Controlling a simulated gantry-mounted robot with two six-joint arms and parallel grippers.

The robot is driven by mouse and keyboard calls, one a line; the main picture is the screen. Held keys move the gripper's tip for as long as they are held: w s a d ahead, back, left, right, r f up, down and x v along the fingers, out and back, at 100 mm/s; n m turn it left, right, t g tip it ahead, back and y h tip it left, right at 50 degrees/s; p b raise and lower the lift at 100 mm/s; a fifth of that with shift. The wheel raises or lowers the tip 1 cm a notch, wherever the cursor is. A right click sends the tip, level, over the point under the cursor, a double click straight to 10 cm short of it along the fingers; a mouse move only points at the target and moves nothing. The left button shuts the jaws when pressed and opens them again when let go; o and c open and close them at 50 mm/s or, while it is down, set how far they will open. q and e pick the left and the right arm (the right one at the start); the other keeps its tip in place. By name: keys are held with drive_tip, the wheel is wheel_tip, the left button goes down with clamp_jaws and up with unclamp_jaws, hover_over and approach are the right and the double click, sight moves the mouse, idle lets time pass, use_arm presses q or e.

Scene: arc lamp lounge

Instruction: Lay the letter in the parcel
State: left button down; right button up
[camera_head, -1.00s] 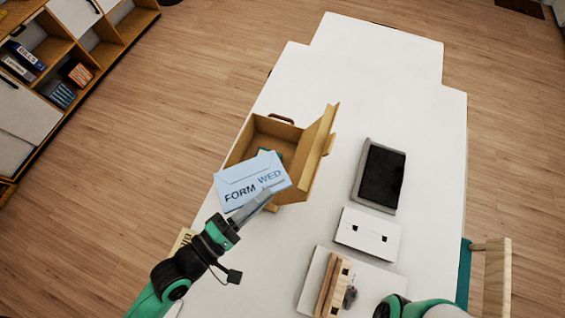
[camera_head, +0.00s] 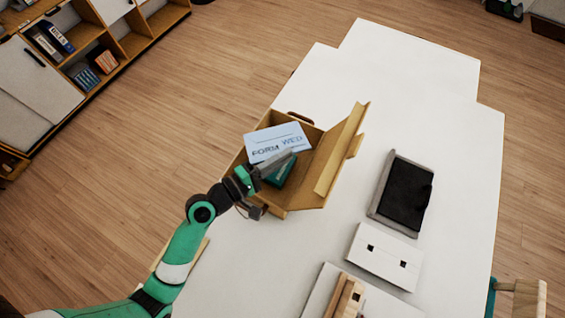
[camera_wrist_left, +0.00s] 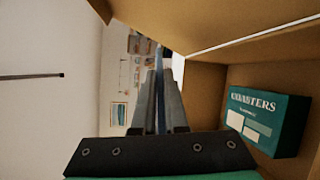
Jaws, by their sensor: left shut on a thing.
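The letter (camera_head: 276,142) is a pale blue envelope marked "FORM WED". My left gripper (camera_head: 278,163) is shut on its near edge and holds it over the parcel. The parcel (camera_head: 324,185) is an open brown cardboard box with its lid flap raised on the right. A green box marked "COASTERS" (camera_wrist_left: 268,122) lies inside the parcel; the head view shows part of it below the letter. In the left wrist view my left gripper (camera_wrist_left: 160,80) is beside the parcel's wall (camera_wrist_left: 205,92), and the letter shows only as a thin edge, if at all. My right gripper is not in view.
On the white table (camera_head: 395,75), right of the parcel, lie a dark tablet in a grey frame (camera_head: 402,190) and a white plate with two square holes (camera_head: 385,255). Wooden pieces (camera_head: 347,298) sit at the near edge. The table's far end is clear.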

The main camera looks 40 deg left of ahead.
use_arm(q)
wheel_tip(320, 180, down, 3)
drive_tip(key=shift+w+f+b, duration=0.1)
drive_tip(key=shift+f+b, duration=0.05)
drive_tip(key=shift+b, duration=0.45)
drive_tip(key=shift+f+b, duration=0.55)
drive_tip(key=shift+f, duration=0.1)
drive_tip(key=c, duration=1)
unclamp_jaws()
drive_tip(key=shift+o, duration=0.2)
